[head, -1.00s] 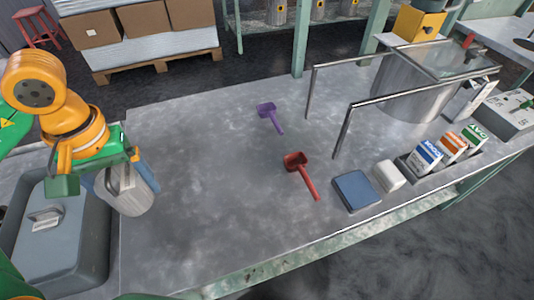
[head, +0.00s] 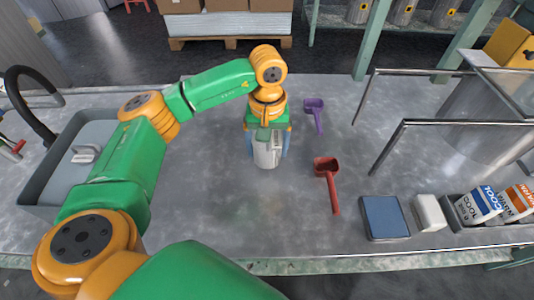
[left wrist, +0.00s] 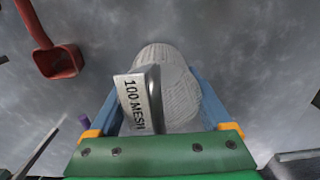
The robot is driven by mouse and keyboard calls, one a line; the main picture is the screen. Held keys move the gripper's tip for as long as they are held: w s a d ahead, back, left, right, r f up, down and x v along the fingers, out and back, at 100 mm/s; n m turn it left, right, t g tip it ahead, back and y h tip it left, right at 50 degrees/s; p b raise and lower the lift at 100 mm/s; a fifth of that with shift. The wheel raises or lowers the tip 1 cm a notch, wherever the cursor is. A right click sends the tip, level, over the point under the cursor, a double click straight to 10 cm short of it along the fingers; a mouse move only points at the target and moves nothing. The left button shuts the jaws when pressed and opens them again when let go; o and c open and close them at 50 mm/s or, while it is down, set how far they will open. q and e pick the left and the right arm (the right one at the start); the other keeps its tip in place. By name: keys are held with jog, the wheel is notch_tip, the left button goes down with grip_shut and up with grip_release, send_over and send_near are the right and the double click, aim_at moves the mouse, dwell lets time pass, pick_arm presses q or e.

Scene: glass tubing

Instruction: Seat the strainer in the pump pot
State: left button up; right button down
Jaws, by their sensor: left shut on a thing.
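The strainer (head: 267,156) is a pale grey mesh cylinder. My left gripper (head: 267,146) is shut on it, with a blue finger on each side, above the middle of the table. In the left wrist view the strainer (left wrist: 180,103) sits between the blue fingers of the left gripper (left wrist: 160,98), and its tag (left wrist: 131,103) reads "100 MESH". A large metal vessel (head: 472,110) stands at the right, partly behind rails; I cannot tell whether it is the pump pot. My right gripper is not in view.
A purple scoop (head: 315,107) and a red scoop (head: 328,170) lie right of the gripper. A blue pad (head: 384,217), a white block (head: 429,212) and labelled cartons (head: 478,205) are at front right. Metal rails (head: 400,140) rise before the vessel. A grey sink (head: 48,187) is left.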

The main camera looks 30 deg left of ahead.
aim_at(267, 156)
pick_arm(q)
jog(key=shift+f, duration=1.5)
jog(key=o, duration=1.3)
jog(key=shift+c, duration=0.2)
